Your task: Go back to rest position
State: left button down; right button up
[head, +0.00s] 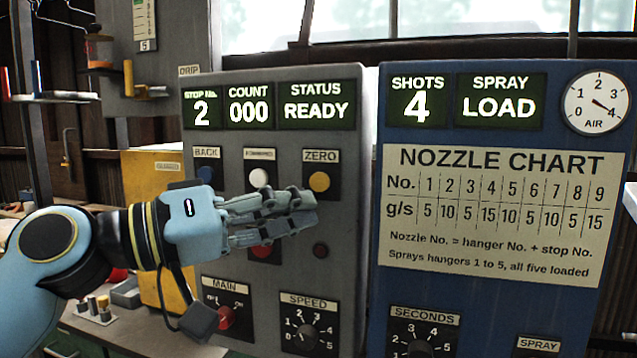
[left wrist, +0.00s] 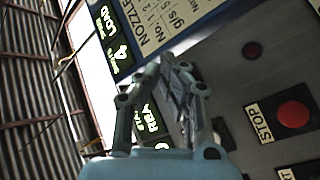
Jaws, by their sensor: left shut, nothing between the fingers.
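My left gripper (head: 308,208) is shut and empty. It is in front of the grey control panel (head: 345,130), its fingers pointing right, below the white and yellow buttons. A red button (head: 262,252) is partly hidden under the fingers. The left wrist view shows the shut fingers (left wrist: 172,62) in front of the panel, with the red STOP button (left wrist: 293,115) to their right. Whether the fingers touch the panel I cannot tell. My right gripper is in neither view.
The grey panel display (head: 318,105) reads stop 2, count 000, READY. The blue panel (head: 450,285) on the right reads shots 4, LOAD, and bears a nozzle chart (head: 495,205). A bench (head: 130,325) lies below left, with small parts on it.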

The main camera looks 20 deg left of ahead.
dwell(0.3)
